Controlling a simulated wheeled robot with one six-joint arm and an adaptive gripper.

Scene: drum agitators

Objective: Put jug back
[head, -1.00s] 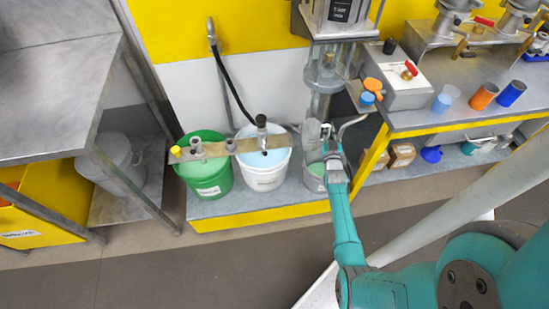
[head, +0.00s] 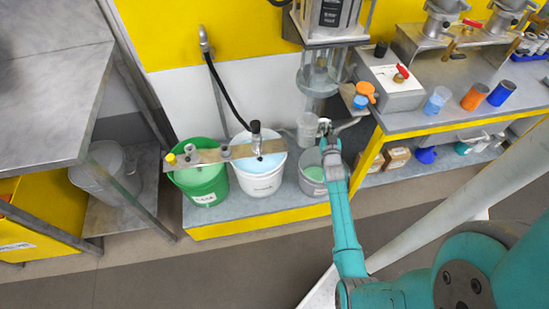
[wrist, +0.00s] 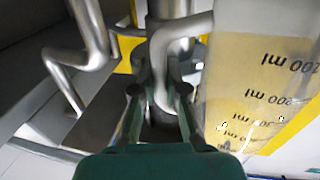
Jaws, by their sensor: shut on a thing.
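The jug (head: 307,130) is clear and upright, held above the front of the grey bucket (head: 311,187) in the head view. In the wrist view the jug (wrist: 262,85) fills the right side, with dark ml marks that appear upside down. My gripper (head: 325,136) is at the jug's right side in the head view. In the wrist view my gripper (wrist: 160,98) has its fingers closed around a grey handle (wrist: 172,45) beside the jug. The exact finger contact is partly hidden. The jug looks empty, though I cannot be sure.
A white bucket (head: 262,184) and a green bucket (head: 203,185) stand left of the grey one, under a metal bar. A clear column (head: 320,75) hangs behind the jug. The bench (head: 440,118) with cups is to the right. Bent metal tubes (wrist: 90,50) are close to my gripper.

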